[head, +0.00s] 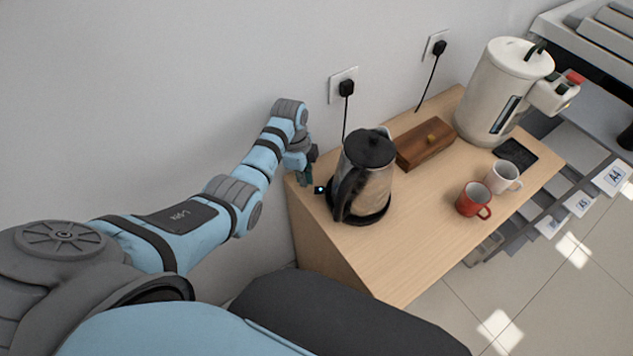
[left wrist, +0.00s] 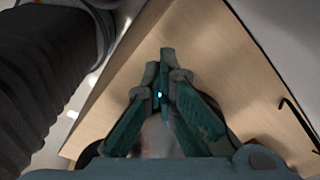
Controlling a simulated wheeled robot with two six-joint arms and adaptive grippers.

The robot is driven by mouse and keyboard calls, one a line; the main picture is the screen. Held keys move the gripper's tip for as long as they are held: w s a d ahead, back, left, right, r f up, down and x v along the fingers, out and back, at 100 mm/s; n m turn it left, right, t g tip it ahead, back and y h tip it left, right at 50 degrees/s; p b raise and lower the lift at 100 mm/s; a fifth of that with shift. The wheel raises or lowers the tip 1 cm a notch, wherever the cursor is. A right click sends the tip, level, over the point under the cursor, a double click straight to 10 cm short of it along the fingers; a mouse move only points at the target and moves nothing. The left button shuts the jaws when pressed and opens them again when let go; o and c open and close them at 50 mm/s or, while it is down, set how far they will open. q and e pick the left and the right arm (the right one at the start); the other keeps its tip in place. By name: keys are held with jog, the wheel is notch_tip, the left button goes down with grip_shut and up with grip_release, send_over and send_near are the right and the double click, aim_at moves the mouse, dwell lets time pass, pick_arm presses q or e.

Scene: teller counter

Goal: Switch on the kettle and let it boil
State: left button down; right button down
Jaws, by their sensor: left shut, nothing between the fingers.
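The kettle (head: 376,184), with a shiny body, black lid and black handle, stands upright on its black base (head: 366,219) near the wooden counter's left end. A small dark tab with a lit bluish-white light (head: 320,190) sticks out at its left side. My left gripper (head: 309,180) is shut and empty, pointing down just left of the kettle by this tab. In the left wrist view the closed green fingers (left wrist: 166,62) are over the counter, and the light shows between them. Whether they touch the tab cannot be told. My right gripper is out of view.
A wooden box (head: 425,146) stands behind the kettle. A large cream dispenser (head: 497,95), a black pad (head: 516,153), a white mug (head: 502,178) and a red mug (head: 473,200) are to the right. The wall with two plugged sockets is behind. The counter's front is clear.

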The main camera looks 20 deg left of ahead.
pick_arm(q)
notch_tip(320, 180, up, 10)
dwell(0.6)
jog(key=shift+f, duration=0.1)
